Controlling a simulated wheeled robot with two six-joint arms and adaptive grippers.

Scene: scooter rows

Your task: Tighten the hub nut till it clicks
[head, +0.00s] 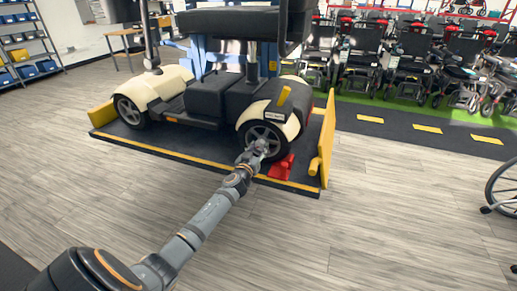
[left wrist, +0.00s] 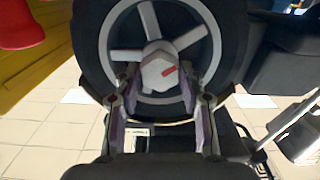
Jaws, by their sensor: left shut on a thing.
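The scooter (head: 215,95), cream and black, stands on a dark platform (head: 190,150) with yellow edging. My left gripper (head: 259,147) reaches its near right wheel (head: 270,137). In the left wrist view, the wheel (left wrist: 150,23) fills the upper middle, with grey spokes and a black tyre. The hub nut (left wrist: 158,73) is pale grey with a red mark on its face. My left gripper's fingers (left wrist: 162,92) stand on either side of the nut and are shut on it. In the head view the gripper hides the nut. My right gripper is not in view.
A red wedge (head: 281,168) sits on the platform beside the wheel. A yellow upright flap (head: 326,145) borders the platform's right end. Parked scooters (head: 410,65) line the back right. A large spoked wheel (head: 490,190) stands at the right edge. The wooden floor in front is clear.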

